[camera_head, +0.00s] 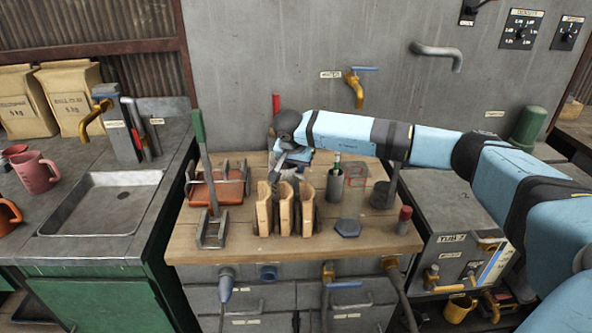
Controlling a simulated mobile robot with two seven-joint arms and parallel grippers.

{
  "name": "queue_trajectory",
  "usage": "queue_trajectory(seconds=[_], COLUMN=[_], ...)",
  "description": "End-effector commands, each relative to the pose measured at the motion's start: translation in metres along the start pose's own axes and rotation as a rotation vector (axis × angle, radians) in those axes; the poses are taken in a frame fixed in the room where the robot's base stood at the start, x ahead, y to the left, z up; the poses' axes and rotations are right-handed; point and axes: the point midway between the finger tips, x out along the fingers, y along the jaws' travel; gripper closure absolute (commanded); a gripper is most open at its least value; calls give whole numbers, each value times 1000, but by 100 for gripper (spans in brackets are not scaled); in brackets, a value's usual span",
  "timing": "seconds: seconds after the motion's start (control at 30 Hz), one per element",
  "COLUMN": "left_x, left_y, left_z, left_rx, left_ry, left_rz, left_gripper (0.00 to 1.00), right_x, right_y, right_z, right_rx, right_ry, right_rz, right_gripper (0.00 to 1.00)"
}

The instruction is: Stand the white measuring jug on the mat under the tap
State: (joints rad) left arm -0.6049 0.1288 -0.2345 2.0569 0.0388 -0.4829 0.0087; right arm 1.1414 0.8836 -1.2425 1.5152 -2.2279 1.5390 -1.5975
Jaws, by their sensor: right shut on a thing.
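My right gripper (283,168) reaches in from the right, pointing down over the back of the wooden bench, behind the upright wooden slats (285,210). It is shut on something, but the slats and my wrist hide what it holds. I cannot make out a white measuring jug. A brass tap (355,90) with a blue lever sticks out of the grey wall above the bench. A faint reddish square outline (356,176) shows on the bench below it; I cannot tell whether it is the mat. My left gripper is not in view.
A dark bottle holder (334,184) and a grey hexagonal piece (348,228) are on the bench, right of the slats. An orange-red tray in a metal frame (222,188) is at left. A sink (100,205) and pink mug (35,172) are further left.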

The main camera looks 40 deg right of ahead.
Motion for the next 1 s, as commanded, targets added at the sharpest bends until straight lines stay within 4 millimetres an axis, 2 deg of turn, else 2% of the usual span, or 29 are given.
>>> queue_trajectory(seconds=[0.7,0.83,1.0], left_x=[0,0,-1], left_y=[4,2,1], left_z=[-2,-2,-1], left_rx=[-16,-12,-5], left_ry=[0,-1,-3], left_rz=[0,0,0], left_gripper=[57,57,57], right_x=[-136,-155,-171], right_y=[-1,-1,-1], right_z=[-56,-64,-71], right_rx=[4,4,3], right_ry=[5,5,3], right_rz=[-11,-10,-10], right_gripper=[100,100,100])
